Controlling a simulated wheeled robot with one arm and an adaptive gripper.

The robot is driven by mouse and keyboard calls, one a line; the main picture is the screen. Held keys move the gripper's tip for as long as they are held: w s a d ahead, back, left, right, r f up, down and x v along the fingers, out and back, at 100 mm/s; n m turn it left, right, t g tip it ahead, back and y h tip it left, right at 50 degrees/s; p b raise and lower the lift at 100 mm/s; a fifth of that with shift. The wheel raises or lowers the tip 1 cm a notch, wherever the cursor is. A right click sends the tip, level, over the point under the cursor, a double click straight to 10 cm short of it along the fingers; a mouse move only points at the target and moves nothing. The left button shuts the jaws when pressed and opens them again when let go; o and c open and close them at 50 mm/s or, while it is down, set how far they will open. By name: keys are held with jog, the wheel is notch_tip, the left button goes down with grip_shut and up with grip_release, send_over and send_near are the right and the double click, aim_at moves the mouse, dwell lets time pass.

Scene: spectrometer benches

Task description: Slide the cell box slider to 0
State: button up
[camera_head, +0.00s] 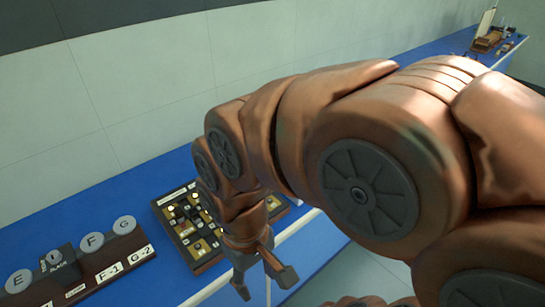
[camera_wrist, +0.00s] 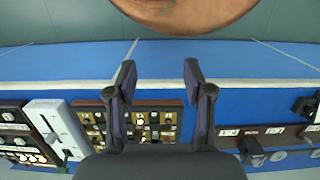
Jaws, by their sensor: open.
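My gripper (camera_head: 263,277) is open and empty, pointing down by the front edge of the blue bench in the head view. In the wrist view its two dark fingers (camera_wrist: 159,80) stand apart, with blue surface between the tips. A white box (camera_wrist: 58,128) with a long dark slot and a dark knob at one end lies left of the fingers; it looks like a slider unit, but I cannot read its scale or confirm that it is the cell box. In the head view my arm hides the area where it may stand. The fingers appear apart from it.
A dark panel with gold patches and knobs (camera_head: 182,231) lies beside my gripper; it also shows in the wrist view (camera_wrist: 150,105). A brown block with lettered discs (camera_head: 117,256) stands at left. A dark panel with white labels (camera_wrist: 20,142) is at far left. Bare blue bench (camera_head: 160,282) lies in front.

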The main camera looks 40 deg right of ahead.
jog(key=w+d+f+t+y+b, duration=0.1)
jog(key=w+d+t+b, duration=0.1)
jog(key=w+d, duration=0.7)
jog(key=w+d+f+t+y+b, duration=0.15)
jog(key=w+d, duration=0.25)
jog(key=w, duration=0.9)
jog(key=w+d+f+t+h+b, duration=0.1)
jog(key=w+d+f, duration=0.15)
jog(key=d, duration=0.95)
jog(key=w+d+f+t+h+b, duration=0.2)
jog(key=w+d, duration=0.1)
jog(key=d, duration=0.9)
jog(key=shift+y, duration=0.25)
jog(key=shift+s+d+p+x, duration=0.15)
jog(key=shift+p+x, duration=0.55)
jog(key=shift+x, duration=1.15)
jog(key=shift+s+d+p+x, duration=0.1)
jog(key=shift+p+x, duration=0.55)
jog(key=shift+x, duration=1.15)
jog(key=shift+f, duration=0.1)
jog(key=shift+c, duration=0.2)
grip_shut()
